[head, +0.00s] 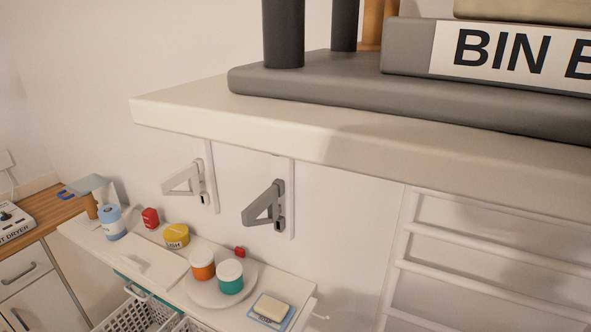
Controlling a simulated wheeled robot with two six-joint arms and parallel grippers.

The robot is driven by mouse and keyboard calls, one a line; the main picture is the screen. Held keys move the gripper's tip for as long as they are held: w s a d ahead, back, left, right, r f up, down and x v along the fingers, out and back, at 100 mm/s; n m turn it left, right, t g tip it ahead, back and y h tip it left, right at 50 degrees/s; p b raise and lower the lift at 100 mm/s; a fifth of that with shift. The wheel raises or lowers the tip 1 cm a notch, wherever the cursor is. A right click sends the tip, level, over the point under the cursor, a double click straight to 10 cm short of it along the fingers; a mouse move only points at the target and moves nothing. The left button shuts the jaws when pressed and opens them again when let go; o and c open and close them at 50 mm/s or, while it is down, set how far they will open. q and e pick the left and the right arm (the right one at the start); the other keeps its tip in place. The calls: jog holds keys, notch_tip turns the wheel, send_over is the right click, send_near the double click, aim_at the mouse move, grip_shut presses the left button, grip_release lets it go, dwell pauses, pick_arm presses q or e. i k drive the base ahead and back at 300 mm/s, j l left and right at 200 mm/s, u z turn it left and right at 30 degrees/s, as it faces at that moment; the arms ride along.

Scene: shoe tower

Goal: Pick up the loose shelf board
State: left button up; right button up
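I cannot tell for certain which board is the loose one. A thick cream board (210,113) spans the upper right, close to me, with a grey slab (310,82) on top of it. Below it, two wall brackets, one light (184,180) and one grey (265,205), stick out with no board resting on them. A lower white board or counter top (205,313) carries several small items. A flat white piece (150,264) lies on its left part. Neither of my grippers is in view.
On the lower surface stand a blue jar (112,224), a yellow tin (176,236), orange (202,266) and green (230,278) jars on a plate, and a soap dish (270,312). A white rack (470,265) is at right. A wooden counter (45,213) is at left.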

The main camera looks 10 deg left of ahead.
aim_at(161, 268)
jog(key=u, duration=1.25)
jog(key=i+j, duration=0.25)
jog(key=j, duration=0.1)
